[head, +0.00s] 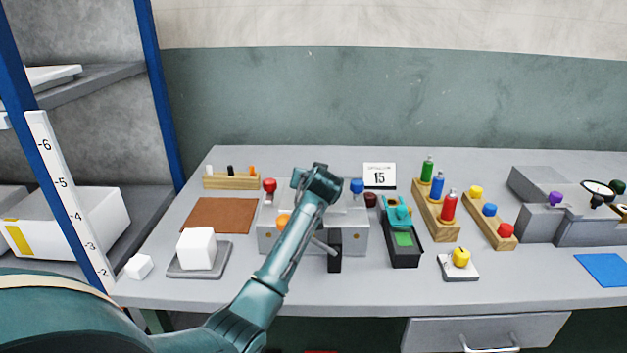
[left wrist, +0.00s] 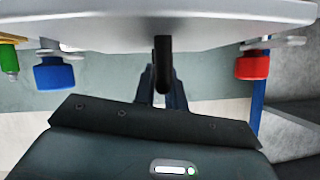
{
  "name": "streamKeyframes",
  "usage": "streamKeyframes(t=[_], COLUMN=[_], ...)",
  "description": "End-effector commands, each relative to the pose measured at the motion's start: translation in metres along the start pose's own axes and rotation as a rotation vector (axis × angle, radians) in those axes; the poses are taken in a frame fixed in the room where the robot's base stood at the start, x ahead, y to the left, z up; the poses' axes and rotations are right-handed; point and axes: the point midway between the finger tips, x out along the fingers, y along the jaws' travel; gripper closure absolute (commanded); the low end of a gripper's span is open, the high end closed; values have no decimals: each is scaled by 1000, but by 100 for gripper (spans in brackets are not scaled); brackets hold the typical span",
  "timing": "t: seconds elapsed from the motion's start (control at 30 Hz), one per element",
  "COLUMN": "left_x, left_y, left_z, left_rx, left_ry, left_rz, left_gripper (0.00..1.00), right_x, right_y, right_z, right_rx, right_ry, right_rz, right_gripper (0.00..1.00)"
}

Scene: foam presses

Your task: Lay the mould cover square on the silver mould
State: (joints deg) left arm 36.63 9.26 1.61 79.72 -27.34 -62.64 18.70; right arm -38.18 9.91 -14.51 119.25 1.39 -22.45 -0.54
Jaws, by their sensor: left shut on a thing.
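In the left wrist view my left gripper (left wrist: 162,95) is shut on a black upright handle (left wrist: 162,58). The handle joins a pale grey plate with a rounded edge, which looks like the mould cover (left wrist: 100,33). In the head view my left forearm crosses in front of a pale grey block (head: 355,238) at the middle of the bench and hides part of it. The fingers are hard to make out there. I cannot tell the silver mould from the cover there, nor whether they touch. My right gripper is in neither view.
A red knob (head: 269,185) and a blue knob (head: 356,186) stand behind the block. A black tray (head: 405,258) is close on its right; a grey tray (head: 180,272) with a white block is left. Wooden racks (head: 443,232) stand right. A shelf post (head: 160,90) rises left.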

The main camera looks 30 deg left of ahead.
Motion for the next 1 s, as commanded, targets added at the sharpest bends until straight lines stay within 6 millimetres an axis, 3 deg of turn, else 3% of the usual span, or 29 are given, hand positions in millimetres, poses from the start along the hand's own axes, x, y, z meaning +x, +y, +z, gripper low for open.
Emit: streamKeyframes(t=[0.03, 0.07, 0.33, 0.67, 0.87, 1.0], left_x=[0, 0, 0, 1, -26, -58], left_y=[0, 0, 0, 0, 1, 1], left_z=[0, -1, 0, 2, 1, 1], left_rx=[-1, -1, 0, 1, -1, -3], left_ry=[4, 4, 2, -3, 1, 3], left_rz=[0, 0, 0, 0, 3, 3], left_gripper=[100, 85, 63, 62, 62, 62], right_x=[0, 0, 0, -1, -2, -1], right_y=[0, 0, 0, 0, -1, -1], right_z=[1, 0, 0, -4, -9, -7], right_rx=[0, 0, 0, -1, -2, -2], right_ry=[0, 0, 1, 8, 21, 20], right_rz=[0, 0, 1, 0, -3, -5], right_gripper=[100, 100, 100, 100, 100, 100])
